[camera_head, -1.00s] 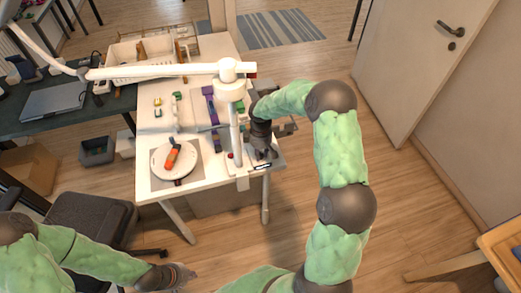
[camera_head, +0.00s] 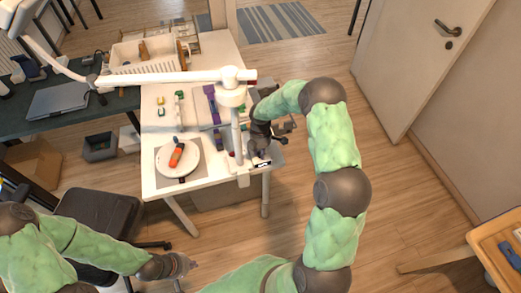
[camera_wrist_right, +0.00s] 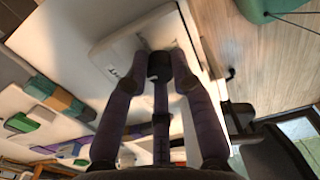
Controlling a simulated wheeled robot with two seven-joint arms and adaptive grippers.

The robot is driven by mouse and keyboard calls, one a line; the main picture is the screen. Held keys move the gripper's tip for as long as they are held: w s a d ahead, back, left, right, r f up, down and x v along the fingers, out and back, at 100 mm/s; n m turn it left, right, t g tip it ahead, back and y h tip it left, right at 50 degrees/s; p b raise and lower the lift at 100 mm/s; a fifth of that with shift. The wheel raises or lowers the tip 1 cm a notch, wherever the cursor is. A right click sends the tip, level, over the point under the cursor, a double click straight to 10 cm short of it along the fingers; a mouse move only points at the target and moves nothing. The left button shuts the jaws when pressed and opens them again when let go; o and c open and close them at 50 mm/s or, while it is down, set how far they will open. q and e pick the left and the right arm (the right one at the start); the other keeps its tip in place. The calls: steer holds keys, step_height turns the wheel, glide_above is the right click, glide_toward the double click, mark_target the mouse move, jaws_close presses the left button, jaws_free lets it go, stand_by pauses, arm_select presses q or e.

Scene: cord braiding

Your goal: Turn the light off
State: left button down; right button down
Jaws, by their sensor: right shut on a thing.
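The white lamp (camera_head: 232,92) stands at the table's right side, its long arm reaching left across the table. My right gripper (camera_head: 261,156) points down beside the lamp's post, at the table's near right corner. In the right wrist view, my right gripper (camera_wrist_right: 160,75) is shut on a small dark part (camera_wrist_right: 159,66) above a white surface (camera_wrist_right: 120,50). I cannot tell for sure whether that part is the lamp's switch. My left gripper (camera_head: 183,264) hangs low, away from the table, and its finger opening is unclear.
The white table (camera_head: 210,178) carries a round white plate (camera_head: 190,163) with an orange-handled tool (camera_head: 177,152), a purple piece (camera_head: 212,108) and a white basket (camera_head: 140,58). A black chair (camera_head: 100,210) stands front left. Floor right of the table is clear.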

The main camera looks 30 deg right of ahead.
steer(key=shift+n, duration=0.5)
steer(key=c, duration=1.1)
jaws_free()
steer(key=shift+o, duration=0.2)
steer(key=shift+r, duration=0.1)
step_height(320, 180, up, 7)
steer(key=shift+r, duration=0.15)
